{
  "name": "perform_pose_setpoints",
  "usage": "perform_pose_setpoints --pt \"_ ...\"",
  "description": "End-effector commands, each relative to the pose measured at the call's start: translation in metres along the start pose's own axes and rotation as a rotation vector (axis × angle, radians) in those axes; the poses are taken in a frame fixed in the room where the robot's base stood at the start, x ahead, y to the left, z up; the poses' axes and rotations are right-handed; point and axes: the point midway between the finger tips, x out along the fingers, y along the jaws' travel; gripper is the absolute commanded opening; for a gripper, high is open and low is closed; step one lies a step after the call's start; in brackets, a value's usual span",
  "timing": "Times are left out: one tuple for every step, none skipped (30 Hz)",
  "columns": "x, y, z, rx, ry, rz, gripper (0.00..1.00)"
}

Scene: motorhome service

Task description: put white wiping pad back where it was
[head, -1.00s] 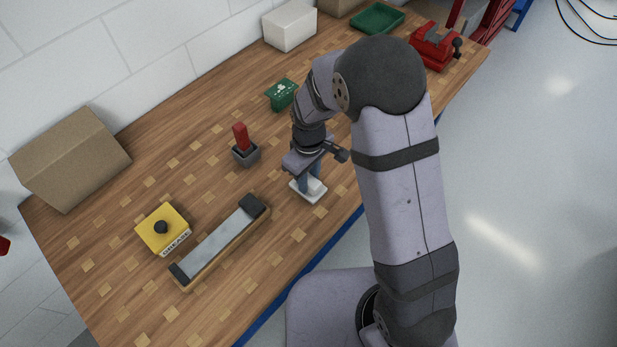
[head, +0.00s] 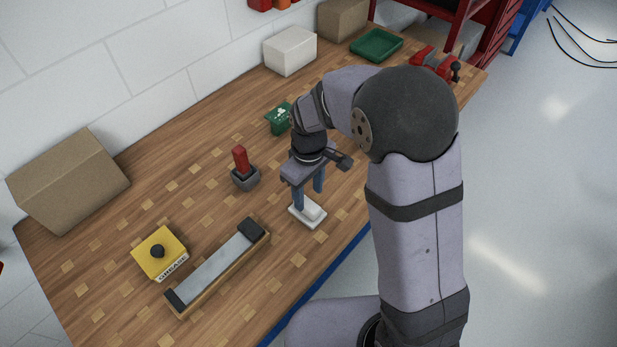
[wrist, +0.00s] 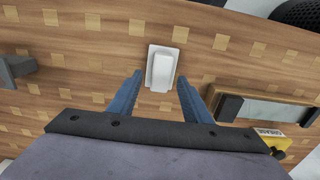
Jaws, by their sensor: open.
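The white wiping pad (head: 313,210) lies on a thin pale base plate (head: 299,216) near the front edge of the wooden bench. In the wrist view the white pad (wrist: 162,70) sits on its plate between and beyond my fingertips. My gripper (head: 309,200) is above the pad with its blue fingers spread and empty. In the wrist view my gripper (wrist: 160,80) shows a wide gap between the fingers, and neither finger touches the pad.
Left of the pad is a long wooden holder with a grey strip (head: 217,268). Cardboard and white boxes line the wall.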

Motion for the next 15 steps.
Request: perform_pose_setpoints --pt "-0.009 0.001 -0.002 0.0 0.007 0.003 0.45" --pt "-0.015 0.001 -0.002 0.0 0.007 0.003 0.45" --pt "-0.022 0.001 -0.002 0.0 0.006 0.003 0.45" --pt "-0.027 0.001 -0.001 0.0 0.005 0.002 0.45" --pt "-0.032 0.001 -0.002 0.0 0.006 0.003 0.45" --pt "-0.038 0.001 -0.002 0.0 0.005 0.003 0.45" --pt "-0.043 0.001 -0.001 0.0 0.004 0.002 0.45" --pt "-0.047 0.001 -0.001 0.0 0.004 0.002 0.45" --pt "-0.052 0.0 -0.001 0.0 0.003 0.001 0.45" --pt "-0.055 0.001 -0.001 0.0 0.003 0.002 0.45" --pt "-0.058 0.001 -0.001 0.0 0.003 0.001 0.45" --pt "-0.062 0.001 -0.001 0.0 0.002 0.001 0.45" --pt "-0.064 0.0 -0.001 0.0 0.002 0.001 0.45" --pt "-0.065 0.0 -0.001 0.0 0.001 0.001 0.45" --pt "-0.067 0.0 0.0 0.0 0.0 0.0 0.45"
